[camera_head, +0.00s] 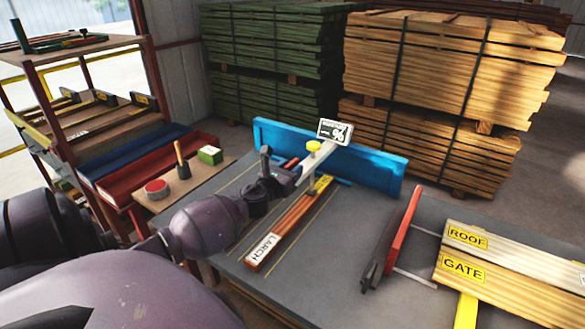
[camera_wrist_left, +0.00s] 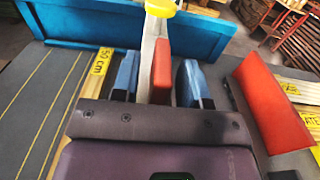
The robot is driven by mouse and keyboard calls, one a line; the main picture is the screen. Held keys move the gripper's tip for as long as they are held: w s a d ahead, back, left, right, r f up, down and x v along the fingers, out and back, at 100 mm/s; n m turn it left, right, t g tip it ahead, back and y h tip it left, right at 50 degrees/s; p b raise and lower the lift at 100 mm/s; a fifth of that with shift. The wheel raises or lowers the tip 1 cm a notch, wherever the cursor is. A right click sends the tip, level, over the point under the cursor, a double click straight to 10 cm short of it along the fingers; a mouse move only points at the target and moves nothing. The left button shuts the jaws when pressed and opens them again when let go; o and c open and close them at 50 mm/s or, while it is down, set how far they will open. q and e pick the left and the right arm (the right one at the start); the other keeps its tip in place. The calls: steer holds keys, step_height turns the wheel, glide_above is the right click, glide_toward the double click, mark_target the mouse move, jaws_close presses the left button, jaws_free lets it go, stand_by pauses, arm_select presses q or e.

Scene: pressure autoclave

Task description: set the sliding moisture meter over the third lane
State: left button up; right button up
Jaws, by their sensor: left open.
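The sliding moisture meter shows a white sign with a % mark (camera_head: 335,130), a yellow knob (camera_head: 313,147) and a pale arm (camera_head: 315,160) reaching over the table from the blue fence (camera_head: 378,175). In the left wrist view its red handle (camera_wrist_left: 161,70) stands between the two blue fingertips of my left gripper (camera_wrist_left: 158,82). That gripper is open, with gaps visible on both sides of the handle. In the head view the gripper (camera_head: 285,172) is at the meter's near end. Lane lines (camera_head: 248,226) run along the table.
A reddish board marked LARCH (camera_head: 285,232) lies on the table (camera_head: 335,275), right of the gripper. Farther right stand a red upright plate (camera_head: 404,232) and boards marked ROOF and GATE (camera_head: 490,270). A shelf rack (camera_head: 95,110) stands left; timber stacks (camera_head: 450,70) stand behind.

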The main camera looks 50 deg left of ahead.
arm_select(q)
steer(key=v, duration=0.9)
steer(key=shift+s, duration=0.3)
arm_select(e)
steer(key=shift+w+a+r, duration=0.1)
steer(key=shift+w+r, duration=0.05)
steer(key=shift+w, duration=0.25)
steer(key=shift+s, duration=0.2)
